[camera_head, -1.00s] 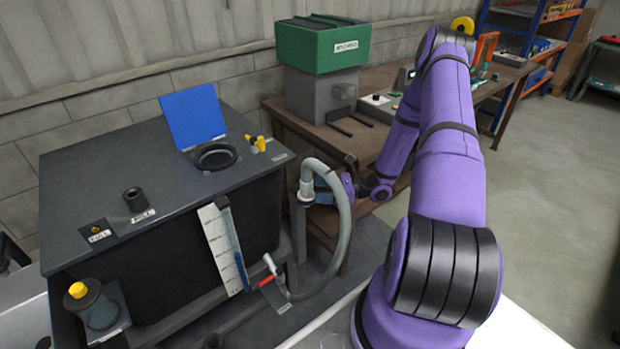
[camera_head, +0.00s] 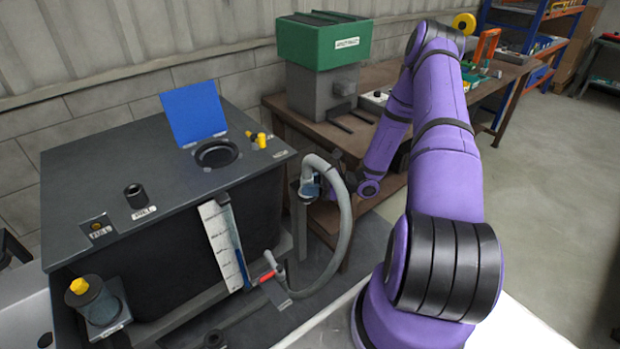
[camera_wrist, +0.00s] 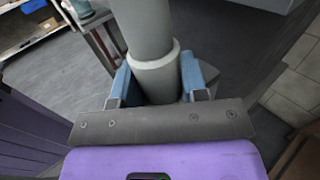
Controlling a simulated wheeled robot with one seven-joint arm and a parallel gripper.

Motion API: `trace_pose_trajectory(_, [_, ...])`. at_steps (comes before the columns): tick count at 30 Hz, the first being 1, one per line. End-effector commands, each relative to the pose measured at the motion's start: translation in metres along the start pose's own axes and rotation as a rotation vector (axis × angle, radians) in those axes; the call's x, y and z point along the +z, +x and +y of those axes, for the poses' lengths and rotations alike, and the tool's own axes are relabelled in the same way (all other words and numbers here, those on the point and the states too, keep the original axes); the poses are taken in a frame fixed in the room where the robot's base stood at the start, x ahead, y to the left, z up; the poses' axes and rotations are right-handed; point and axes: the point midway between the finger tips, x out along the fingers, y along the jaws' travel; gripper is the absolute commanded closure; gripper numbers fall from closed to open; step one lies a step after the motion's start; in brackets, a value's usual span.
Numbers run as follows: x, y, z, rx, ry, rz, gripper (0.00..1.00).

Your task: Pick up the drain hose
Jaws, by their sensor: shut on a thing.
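The grey drain hose (camera_head: 342,225) arches up beside the dark tank and loops down to the red-handled valve (camera_head: 268,275) on its front. My gripper (camera_head: 311,186) is at the hose's upper free end, by the post (camera_head: 299,222) at the tank's right side. In the wrist view, the two blue fingers of my gripper (camera_wrist: 158,82) are closed on either side of the hose's pale collar (camera_wrist: 157,72). The hose's tip is partly hidden by my gripper, and I cannot tell its exact gap from the post.
The dark tank (camera_head: 110,170) with an open blue lid (camera_head: 194,115) stands at left. The wooden workbench (camera_head: 375,82) behind carries a green-topped machine (camera_head: 325,45). Open floor (camera_head: 550,170) lies at right.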

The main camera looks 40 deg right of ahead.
Motion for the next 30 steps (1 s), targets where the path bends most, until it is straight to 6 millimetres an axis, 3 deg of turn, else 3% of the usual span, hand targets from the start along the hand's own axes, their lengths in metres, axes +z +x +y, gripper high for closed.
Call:
trace_pose_trajectory(8, [0.011,0.0,-0.001,0.0,-0.003,0.0,0.9])
trace_pose_trajectory(24, [0.08,0.0,0.0,0.0,-0.003,0.0,0.9])
trace_pose_trajectory(30, [0.097,0.0,0.0,0.0,-0.002,0.0,0.9])
